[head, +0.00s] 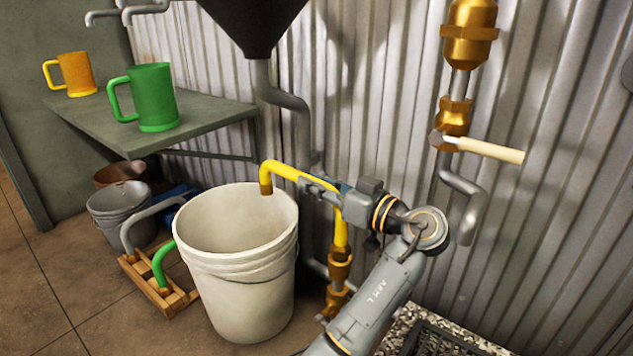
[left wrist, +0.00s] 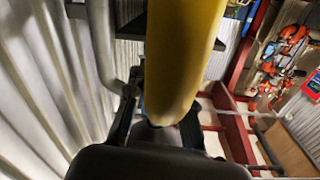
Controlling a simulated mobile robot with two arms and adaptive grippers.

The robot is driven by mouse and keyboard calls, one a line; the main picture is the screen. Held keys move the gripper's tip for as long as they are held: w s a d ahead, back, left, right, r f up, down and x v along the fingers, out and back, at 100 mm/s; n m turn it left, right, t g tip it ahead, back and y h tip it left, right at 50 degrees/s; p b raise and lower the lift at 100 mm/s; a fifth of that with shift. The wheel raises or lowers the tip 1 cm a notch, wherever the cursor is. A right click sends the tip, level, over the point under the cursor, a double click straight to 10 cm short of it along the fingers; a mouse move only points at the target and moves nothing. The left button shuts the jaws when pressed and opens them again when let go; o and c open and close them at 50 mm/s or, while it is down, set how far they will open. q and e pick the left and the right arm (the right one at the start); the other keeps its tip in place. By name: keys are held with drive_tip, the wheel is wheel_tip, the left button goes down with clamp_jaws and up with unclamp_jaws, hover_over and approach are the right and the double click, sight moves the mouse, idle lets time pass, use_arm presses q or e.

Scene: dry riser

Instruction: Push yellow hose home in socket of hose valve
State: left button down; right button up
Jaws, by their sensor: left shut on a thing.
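The yellow hose (head: 341,232) is a bent pipe. Its brass-coloured tip (head: 265,180) hangs over the white bucket, and its other leg runs down to the brass hose valve (head: 338,268) low by the wall. The leg's lower end meets the top of the valve's socket; I cannot tell how deep it sits. My left gripper (head: 318,186) is shut on the upper, bent stretch of the hose, coming from the right. In the left wrist view the yellow hose (left wrist: 180,60) fills the middle, between the dark fingers. My right gripper is not in view.
The white bucket (head: 240,270) stands left of the valve. A wooden rack (head: 165,300) holds a green hose (head: 160,262) and a grey one (head: 150,215). Mugs stand on the green shelf (head: 200,115). Another brass-fitted pipe with a cream handle (head: 490,150) is at right.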

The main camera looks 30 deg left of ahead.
use_arm(q)
drive_tip(key=shift+f, duration=0.35)
drive_tip(key=c, duration=1.1)
unclamp_jaws()
drive_tip(key=shift+f, duration=0.1)
wheel_tip(320, 180, up, 10)
drive_tip(key=shift+r, duration=0.1)
drive_tip(key=shift+s, duration=0.1)
